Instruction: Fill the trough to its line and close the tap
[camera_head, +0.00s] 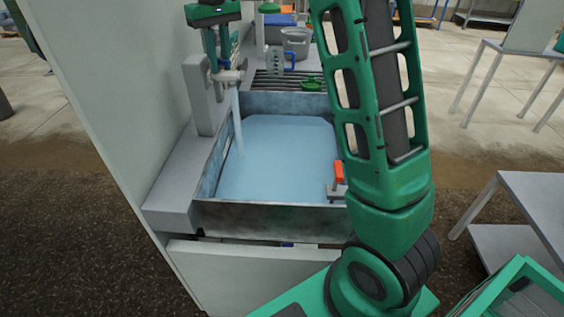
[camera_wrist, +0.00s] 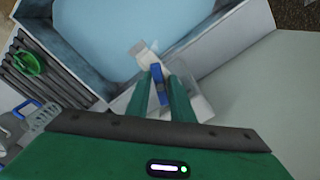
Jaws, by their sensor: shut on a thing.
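The trough (camera_head: 270,216) is a grey metal basin with pale blue water (camera_head: 280,160) spread across it; bare wall shows above the water. The fill line is not clear to me. The tap (camera_head: 228,75) stands at the trough's left side, and a stream of water (camera_head: 238,125) falls from it into the trough. My gripper (camera_head: 212,40) reaches down onto the tap from above. In the wrist view its two green fingers (camera_wrist: 170,95) are shut on the blue tap handle (camera_wrist: 157,85), above the pale spout (camera_wrist: 145,55).
Behind the trough is a slatted rack (camera_head: 285,82) with a green bowl (camera_head: 312,86). A clear blue-handled jug (camera_head: 275,60) and a grey bucket (camera_head: 296,42) stand beyond. An orange block (camera_head: 338,172) sits at the trough's right side. A tall pale panel (camera_head: 110,100) rises on the left.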

